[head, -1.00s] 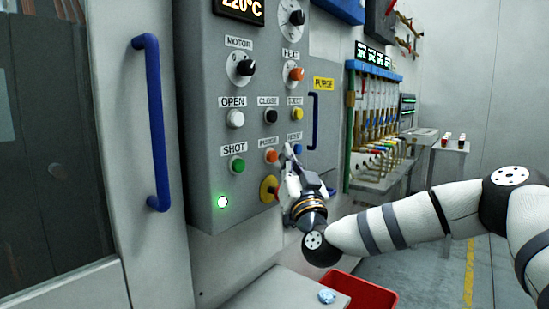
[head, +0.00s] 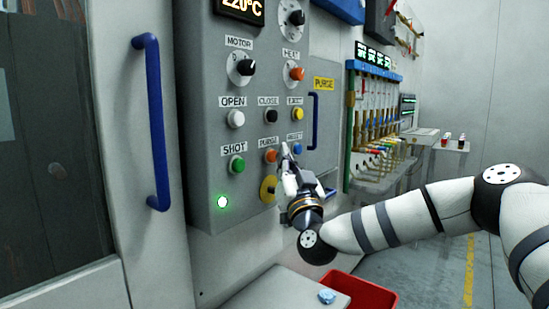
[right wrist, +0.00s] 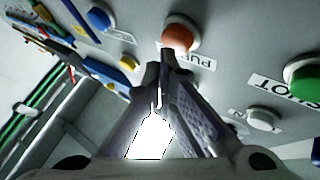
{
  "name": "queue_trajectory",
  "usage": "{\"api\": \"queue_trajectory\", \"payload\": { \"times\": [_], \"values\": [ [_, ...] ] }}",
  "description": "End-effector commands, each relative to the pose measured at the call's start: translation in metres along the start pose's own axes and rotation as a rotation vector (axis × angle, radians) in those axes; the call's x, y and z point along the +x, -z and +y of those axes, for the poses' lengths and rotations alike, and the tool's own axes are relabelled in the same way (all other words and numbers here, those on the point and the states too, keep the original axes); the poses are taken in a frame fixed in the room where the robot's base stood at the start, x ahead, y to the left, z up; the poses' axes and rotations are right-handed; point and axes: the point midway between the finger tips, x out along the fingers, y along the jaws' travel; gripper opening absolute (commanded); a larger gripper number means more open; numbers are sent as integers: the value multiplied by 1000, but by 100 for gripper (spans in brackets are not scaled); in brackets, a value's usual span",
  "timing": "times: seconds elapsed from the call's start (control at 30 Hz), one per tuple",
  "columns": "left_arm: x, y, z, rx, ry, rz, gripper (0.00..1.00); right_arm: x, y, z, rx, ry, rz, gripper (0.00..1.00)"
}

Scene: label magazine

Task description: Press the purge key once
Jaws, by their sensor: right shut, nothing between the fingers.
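The purge key is an orange round button (head: 271,156) under a PURGE label on the grey control panel (head: 205,185). It also shows in the right wrist view (right wrist: 180,35), just beyond the fingertips. My right gripper (head: 285,152) is shut and empty, its fingers pointing up just right of the purge key. In the right wrist view, the fingertips (right wrist: 167,62) overlap the lower edge of the orange button. I cannot tell whether they touch it. My left gripper is not in view.
A blue button (head: 297,149) is close on the right, and a green SHOT button (head: 237,165) on the left. Black (head: 271,116) and yellow (head: 298,114) buttons sit above.

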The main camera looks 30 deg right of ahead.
Motion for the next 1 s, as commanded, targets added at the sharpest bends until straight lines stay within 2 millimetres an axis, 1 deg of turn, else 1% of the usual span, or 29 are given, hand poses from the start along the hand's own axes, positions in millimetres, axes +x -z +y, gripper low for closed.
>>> {"api": "queue_trajectory", "payload": {
  "times": [1.0],
  "values": [
    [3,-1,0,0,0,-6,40,7,-5,-5,-1,0,0,0]
  ]
}}
